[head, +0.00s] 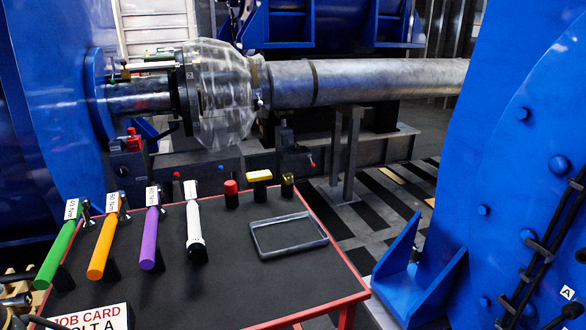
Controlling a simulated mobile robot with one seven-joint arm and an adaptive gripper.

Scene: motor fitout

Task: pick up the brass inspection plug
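A small brass-yellow piece (288,179) sits on a short black holder at the back right corner of the dark table top (215,290). It looks like the brass inspection plug, but it is too small to make out its shape. Nothing touches it from above.
A white tool (194,222) and purple (149,238), orange (103,248) and green (58,242) wrenches lie further left. An empty grey tray (291,251) is in front. Blue housings flank the table.

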